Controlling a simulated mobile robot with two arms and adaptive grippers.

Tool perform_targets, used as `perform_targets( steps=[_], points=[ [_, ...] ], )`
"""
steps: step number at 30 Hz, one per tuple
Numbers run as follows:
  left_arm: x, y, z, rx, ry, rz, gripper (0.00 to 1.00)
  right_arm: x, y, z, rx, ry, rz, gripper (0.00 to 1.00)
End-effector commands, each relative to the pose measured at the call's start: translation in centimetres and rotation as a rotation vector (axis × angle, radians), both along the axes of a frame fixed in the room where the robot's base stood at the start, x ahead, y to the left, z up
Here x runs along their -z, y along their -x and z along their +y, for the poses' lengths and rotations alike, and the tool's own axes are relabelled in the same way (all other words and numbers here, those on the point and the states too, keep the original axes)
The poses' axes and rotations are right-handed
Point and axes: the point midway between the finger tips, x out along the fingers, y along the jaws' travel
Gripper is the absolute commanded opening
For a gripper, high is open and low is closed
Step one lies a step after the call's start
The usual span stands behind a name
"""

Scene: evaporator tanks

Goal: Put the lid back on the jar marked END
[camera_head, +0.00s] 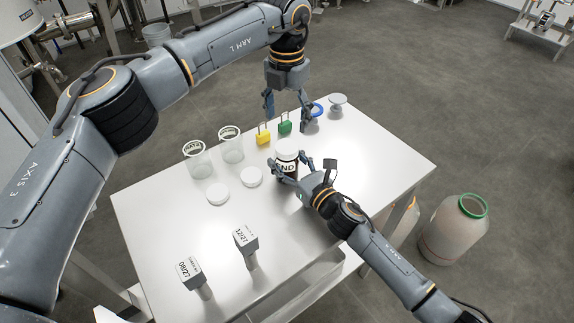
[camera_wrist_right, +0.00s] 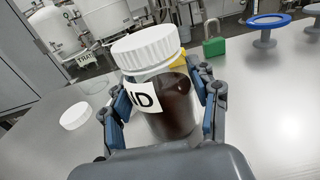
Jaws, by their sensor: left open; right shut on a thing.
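The jar marked END (camera_head: 287,168) is dark, with a white label, and stands upright on the white table. It also shows large in the right wrist view (camera_wrist_right: 170,105), where the label is partly cut by a finger. A white ribbed lid (camera_wrist_right: 146,47) sits on top of this jar; I cannot tell how tight it is. My right gripper (camera_head: 290,166) is shut around the jar's sides, its blue-padded fingers on either side of it (camera_wrist_right: 165,108). My left gripper (camera_head: 287,110) is open and empty, pointing down near the table's far edge, beyond the jar.
Two white lids (camera_head: 218,193) (camera_head: 251,177) lie left of the jar, near two clear labelled beakers (camera_head: 197,160) (camera_head: 231,145). Yellow (camera_head: 263,135) and green (camera_head: 285,124) padlocks and a blue ring (camera_head: 317,110) are behind. Two dated stamps (camera_head: 188,272) (camera_head: 245,240) stand in front. The table's right is clear.

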Motion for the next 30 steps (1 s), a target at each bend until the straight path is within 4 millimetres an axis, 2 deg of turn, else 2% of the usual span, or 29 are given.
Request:
perform_targets(
  steps=[5, 12, 18, 30],
  points=[
    [1.4, 0.0, 0.0, -0.001, -0.002, 0.003, 0.71, 0.1, 0.0, 0.0, 0.0, 0.001, 0.001, 0.0],
    [5.2, 0.1, 0.0, -0.001, -0.002, 0.003, 0.71, 0.0, 0.0, 0.0, 0.0, 0.0, 0.001, 0.0],
    [7.4, 0.1, 0.0, -0.002, -0.001, 0.002, 0.71, 0.0, 0.0, 0.0, 0.0, 0.001, 0.001, 0.0],
    [8.0, 0.0, 0.0, -0.001, -0.001, -0.001, 0.71, 0.0, 0.0, 0.0, 0.0, 0.001, 0.001, 0.0]
  ],
)
